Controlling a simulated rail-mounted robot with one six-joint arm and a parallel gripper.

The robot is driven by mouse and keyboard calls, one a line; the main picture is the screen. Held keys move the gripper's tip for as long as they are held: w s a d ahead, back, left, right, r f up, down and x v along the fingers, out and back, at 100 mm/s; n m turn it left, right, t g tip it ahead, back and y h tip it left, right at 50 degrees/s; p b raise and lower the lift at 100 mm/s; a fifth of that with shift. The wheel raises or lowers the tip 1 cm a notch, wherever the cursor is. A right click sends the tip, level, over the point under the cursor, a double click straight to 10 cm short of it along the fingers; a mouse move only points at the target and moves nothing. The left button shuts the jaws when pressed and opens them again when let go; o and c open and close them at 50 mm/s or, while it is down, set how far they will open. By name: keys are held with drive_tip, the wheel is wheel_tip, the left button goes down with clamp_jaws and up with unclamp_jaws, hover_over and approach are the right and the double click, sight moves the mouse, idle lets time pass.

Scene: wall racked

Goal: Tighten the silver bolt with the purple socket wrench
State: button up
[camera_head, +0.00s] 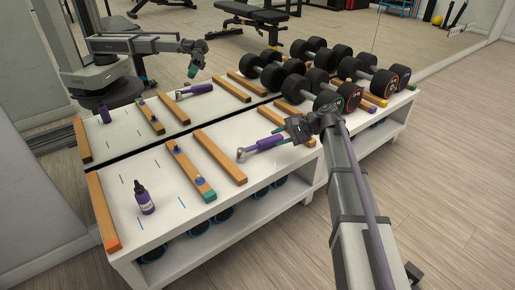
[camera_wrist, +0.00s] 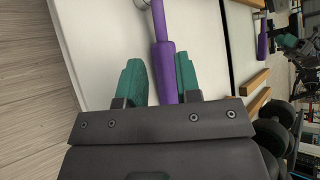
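The purple socket wrench (camera_head: 264,144) lies on the white bench top, its silver head to the left. My gripper (camera_head: 296,130) is at the right end of its handle. In the wrist view the purple handle (camera_wrist: 166,72) runs between the teal fingertips of my gripper (camera_wrist: 160,80). The fingers are apart, with a gap on the left of the handle; the right finger is close to it, and I cannot tell whether it touches. A wooden strip (camera_head: 190,170) carries small blue-and-dark fittings; I cannot make out the silver bolt there.
A purple bottle (camera_head: 144,198) stands at the bench's left. Other wooden strips (camera_head: 220,157) lie across the white bench (camera_head: 160,236). Black dumbbells (camera_head: 318,90) crowd the right end. A wall mirror behind (camera_head: 150,75) doubles the scene. Bench top between bottle and strips is clear.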

sight(253, 147)
drive_tip(key=x, duration=0.2)
drive_tip(key=b+x, duration=0.1)
drive_tip(key=x, duration=0.1)
drive_tip(key=shift+d+f+b, duration=0.2)
drive_tip(key=shift+f+b, duration=0.05)
drive_tip(key=shift+b, duration=0.05)
drive_tip(key=shift+a, duration=0.4)
drive_tip(key=b+x, duration=0.2)
drive_tip(key=x, duration=0.3)
drive_tip(key=shift+b, duration=0.35)
drive_tip(key=shift+r, duration=0.1)
clamp_jaws()
